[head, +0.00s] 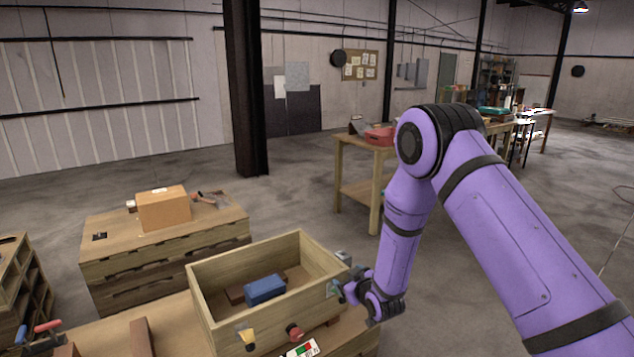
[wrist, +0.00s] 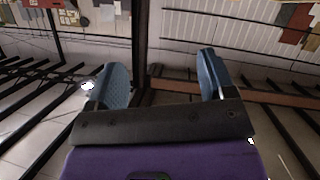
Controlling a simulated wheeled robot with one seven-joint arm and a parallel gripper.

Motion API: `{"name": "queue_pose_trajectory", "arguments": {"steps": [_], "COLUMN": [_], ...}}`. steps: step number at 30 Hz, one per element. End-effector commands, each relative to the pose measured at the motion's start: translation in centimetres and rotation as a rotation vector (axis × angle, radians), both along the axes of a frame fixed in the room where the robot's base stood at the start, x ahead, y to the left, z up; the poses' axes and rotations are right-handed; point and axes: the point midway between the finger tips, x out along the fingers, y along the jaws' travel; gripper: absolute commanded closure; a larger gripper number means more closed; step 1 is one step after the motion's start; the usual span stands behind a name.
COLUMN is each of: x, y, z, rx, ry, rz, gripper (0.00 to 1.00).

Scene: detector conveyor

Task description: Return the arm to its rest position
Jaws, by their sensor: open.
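My purple arm (head: 405,205) reaches in from the right in the head view, bends at a raised elbow and hangs down to a dark wrist. My gripper (head: 340,282) is at the right end of the wooden box (head: 232,268), close to its rim. I cannot tell whether it touches the box. In the wrist view my gripper (wrist: 162,78) has its two blue-grey fingers well apart, with nothing held between them. Wall and dark beams show behind the fingers.
The open box holds a blue block (head: 264,289) and a brown piece. A yellow item (head: 247,337) and a red knob (head: 294,331) are at its front. A cardboard box (head: 164,208) sits on a crate at left. A workbench (head: 358,190) stands behind my arm. Open floor lies between.

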Motion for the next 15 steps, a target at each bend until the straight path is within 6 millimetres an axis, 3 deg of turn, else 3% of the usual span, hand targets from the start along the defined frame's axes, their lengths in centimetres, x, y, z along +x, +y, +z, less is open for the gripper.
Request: {"name": "queue_pose_trajectory", "arguments": {"steps": [1, 7, 15], "x": [0.4, 0.5, -1.6], "y": [-0.6, -3.0, -6.5], "z": [2.2, 8.7, 17.1], "rx": [-0.001, -0.013, -0.020], "ry": [0.011, 0.087, 0.191], "rz": [-0.015, -0.071, -0.150], "gripper": [0.24, 0.24, 0.24]}}
